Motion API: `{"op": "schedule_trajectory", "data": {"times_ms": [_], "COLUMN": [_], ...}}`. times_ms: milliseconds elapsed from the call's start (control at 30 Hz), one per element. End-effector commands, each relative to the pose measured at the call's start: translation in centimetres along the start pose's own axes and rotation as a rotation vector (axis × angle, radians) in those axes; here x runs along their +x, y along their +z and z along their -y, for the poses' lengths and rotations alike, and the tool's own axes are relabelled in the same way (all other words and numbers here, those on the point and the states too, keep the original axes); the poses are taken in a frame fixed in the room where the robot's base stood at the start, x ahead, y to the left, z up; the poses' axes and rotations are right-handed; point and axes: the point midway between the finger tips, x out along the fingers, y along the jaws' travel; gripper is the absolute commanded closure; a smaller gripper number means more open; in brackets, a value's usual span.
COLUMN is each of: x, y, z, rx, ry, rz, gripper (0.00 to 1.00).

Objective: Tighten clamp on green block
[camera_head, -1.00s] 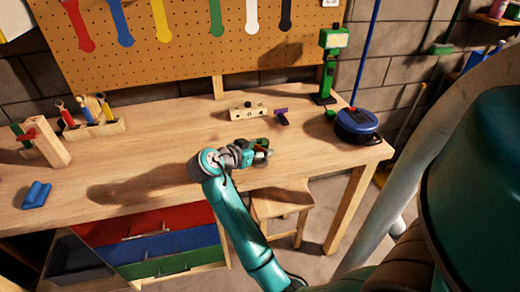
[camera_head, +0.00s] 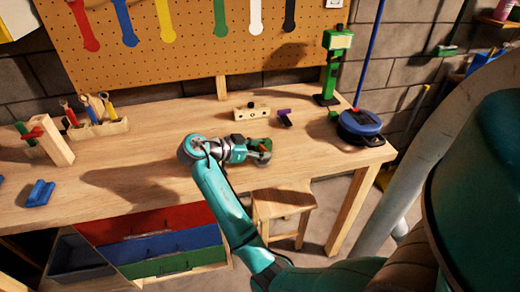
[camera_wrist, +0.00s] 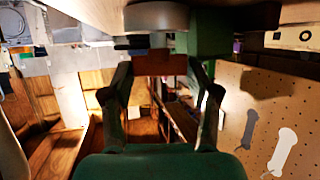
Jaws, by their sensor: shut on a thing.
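My gripper (camera_head: 262,153) is above the front right part of the workbench, pointing right. In the wrist view its two fingers (camera_wrist: 163,85) are shut on a reddish-brown piece (camera_wrist: 160,65). A dark green block (camera_wrist: 210,32) shows just behind and right of this piece, with a grey disc-like part (camera_wrist: 157,17) above. In the head view a bit of green (camera_head: 258,142) shows at the gripper. Whether the reddish-brown piece is part of the clamp, and whether it touches the green block, I cannot tell.
The workbench (camera_head: 130,165) is mostly clear in the middle. A wooden block with holes (camera_head: 251,113), a purple item (camera_head: 284,114), a green stand (camera_head: 330,75) and a blue round container (camera_head: 360,124) stand at its right. A tool rack (camera_head: 95,125) and blue block (camera_head: 40,193) are left. A stool (camera_head: 283,203) is below.

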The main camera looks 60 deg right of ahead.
Motion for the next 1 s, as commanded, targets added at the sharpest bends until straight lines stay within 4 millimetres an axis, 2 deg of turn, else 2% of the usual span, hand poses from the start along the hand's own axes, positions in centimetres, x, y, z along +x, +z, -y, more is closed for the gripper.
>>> {"op": "schedule_trajectory", "data": {"times_ms": [33,267,300,367,400,833,1000], "x": [0.53,0.54,0.55,0.53,0.50,0.21,0.25], "y": [0.10,0.11,0.12,0.11,0.11,0.07,0.12], "z": [-0.22,-0.24,-0.25,-0.24,-0.22,-0.10,-0.26], "rx": [-0.003,-0.004,-0.004,-0.004,-0.004,-0.005,-0.031], "ry": [0.012,0.012,0.012,0.012,0.011,-0.002,-0.065], "rz": [-0.001,-0.001,-0.001,-0.001,0.000,0.000,0.001], "gripper": [0.75,0.74,0.35,0.20,0.17,0.17,0.17]}}
